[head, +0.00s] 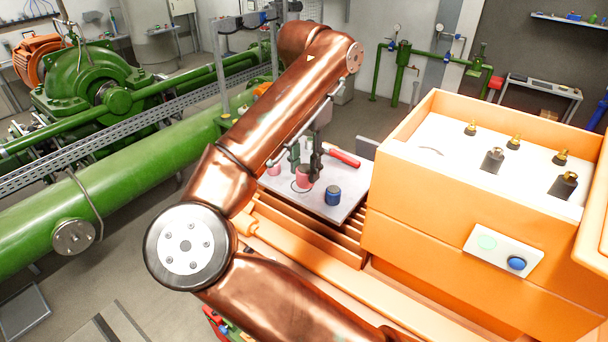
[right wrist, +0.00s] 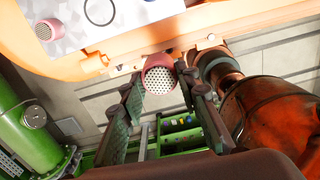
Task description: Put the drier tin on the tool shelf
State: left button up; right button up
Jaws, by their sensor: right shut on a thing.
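My right gripper (head: 306,172) is over the white panel (head: 350,200) in the middle of the head view. It is shut on a pinkish-red tin (head: 303,181). In the right wrist view this tin (right wrist: 160,76) shows a pale perforated end between the two fingers (right wrist: 164,98). A second pink tin with a perforated end (right wrist: 45,29) stands on the panel and shows in the head view too (head: 273,169). A wall shelf with small items (head: 570,18) is at the far upper right; I cannot tell if it is the tool shelf. My left gripper is out of view.
A blue tin with a dark top (head: 333,195) and a red-handled tool (head: 343,158) are on the panel. A dark ring (right wrist: 100,10) lies on or marks the panel. The tall orange case (head: 440,240) stands close at right. Green pipework (head: 110,215) fills the left.

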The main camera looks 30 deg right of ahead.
jog(key=shift+w+d+f+p, duration=1.2)
jog(key=shift+w+f, duration=0.5)
jog(key=shift+w, duration=0.5)
jog(key=shift+w+d+f+p, duration=1.15)
jog(key=shift+w+f, duration=0.6)
jog(key=shift+w, duration=0.4)
jog(key=shift+w+d+f+p, duration=1.2)
jog(key=shift+w+f, duration=0.5)
jog(key=shift+w, duration=0.5)
jog(key=f+p, duration=0.1)
jog(key=f, duration=0.2)
jog(key=shift+a, duration=0.2)
jog(key=shift+f+b, duration=0.2)
jog(key=shift+b, duration=0.15)
jog(key=o, duration=1.1)
jog(key=shift+o, duration=0.2)
